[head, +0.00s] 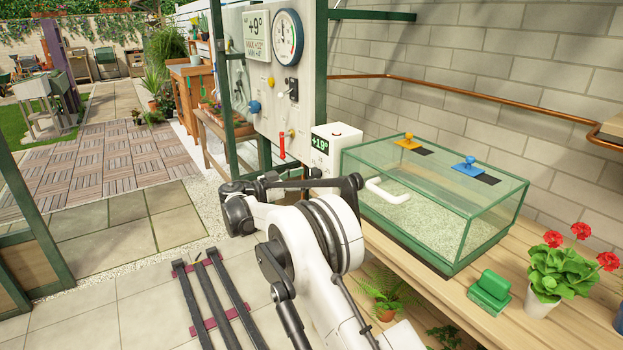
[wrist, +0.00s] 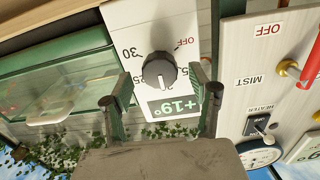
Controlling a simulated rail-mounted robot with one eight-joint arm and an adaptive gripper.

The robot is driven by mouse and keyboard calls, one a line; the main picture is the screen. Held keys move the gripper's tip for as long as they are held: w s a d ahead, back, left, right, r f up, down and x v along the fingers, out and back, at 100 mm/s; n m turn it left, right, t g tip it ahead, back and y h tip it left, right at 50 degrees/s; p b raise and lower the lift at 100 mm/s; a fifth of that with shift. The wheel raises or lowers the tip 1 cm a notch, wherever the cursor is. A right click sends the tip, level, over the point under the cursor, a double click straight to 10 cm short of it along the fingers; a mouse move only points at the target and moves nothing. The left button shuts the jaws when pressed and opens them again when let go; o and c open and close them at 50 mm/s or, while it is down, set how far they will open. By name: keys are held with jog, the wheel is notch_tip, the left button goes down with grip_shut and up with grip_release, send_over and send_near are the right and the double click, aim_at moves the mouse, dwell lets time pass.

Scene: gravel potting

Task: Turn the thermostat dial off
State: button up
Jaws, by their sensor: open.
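The thermostat is a white box (head: 345,134) with a green +19° display, beside the glass case in the head view. My arm hides its lower front there. In the wrist view its white face (wrist: 125,15) appears upside down, with a round dark grey dial (wrist: 158,70). A red OFF label is to the dial's upper right, and 30 is to its left. A pale mark shows on the dial's lower part; its exact setting is hard to tell. My gripper (wrist: 164,88) is open, with one finger on each side of the dial and visible gaps; contact is not seen.
The glass case (head: 440,200) of gravel with a white handle stands right of the thermostat on the wooden bench. A control panel (head: 272,100) with gauge, switch and knobs stands behind to the left. A red-flowered plant (head: 558,268) and green block (head: 490,292) are at the right.

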jog(key=shift+x, duration=1.45)
jog(key=c, duration=1.2)
jog(key=shift+o, duration=0.2)
